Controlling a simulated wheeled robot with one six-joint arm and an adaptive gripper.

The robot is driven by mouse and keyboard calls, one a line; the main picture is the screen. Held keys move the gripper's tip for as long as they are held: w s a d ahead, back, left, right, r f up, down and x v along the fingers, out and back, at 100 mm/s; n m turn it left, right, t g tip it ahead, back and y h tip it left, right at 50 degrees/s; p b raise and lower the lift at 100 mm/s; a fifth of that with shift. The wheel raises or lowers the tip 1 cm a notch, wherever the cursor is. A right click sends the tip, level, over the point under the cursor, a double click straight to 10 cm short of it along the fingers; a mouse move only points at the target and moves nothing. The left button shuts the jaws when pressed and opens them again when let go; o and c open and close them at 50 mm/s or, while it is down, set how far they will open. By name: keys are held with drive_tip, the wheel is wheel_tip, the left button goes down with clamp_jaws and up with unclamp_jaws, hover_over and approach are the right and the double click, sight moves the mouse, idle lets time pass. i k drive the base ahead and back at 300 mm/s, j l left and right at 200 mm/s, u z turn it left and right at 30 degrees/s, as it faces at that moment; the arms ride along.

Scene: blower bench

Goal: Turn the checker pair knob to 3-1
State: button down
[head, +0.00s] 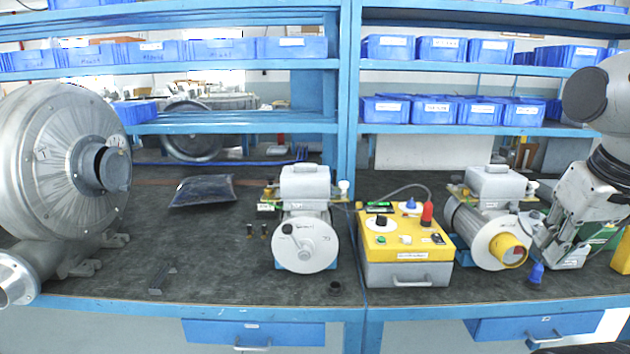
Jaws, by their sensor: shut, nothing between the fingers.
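The checker (406,245) is a yellow-topped box with a grey front and handle, standing on the bench right of centre. On its top are a black knob (381,220) and a blue knob (411,203), each on a white dial. I cannot tell which is the pair knob, and the dial markings are too small to read. My gripper (546,246) is at the right, pointing down, shut and empty. It is apart from the checker, with the right motor unit between them. Its fingertips are hard to make out against the clutter there.
A red cap (427,214) stands up at the checker's right edge, beside a cable. A motor unit (304,245) stands left of the checker, and another (487,232) stands right. A large blower (70,165) fills the left.

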sight(411, 205)
drive_tip(key=i+l, duration=0.1)
drive_tip(key=i, duration=0.9)
drive_tip(key=l, duration=0.1)
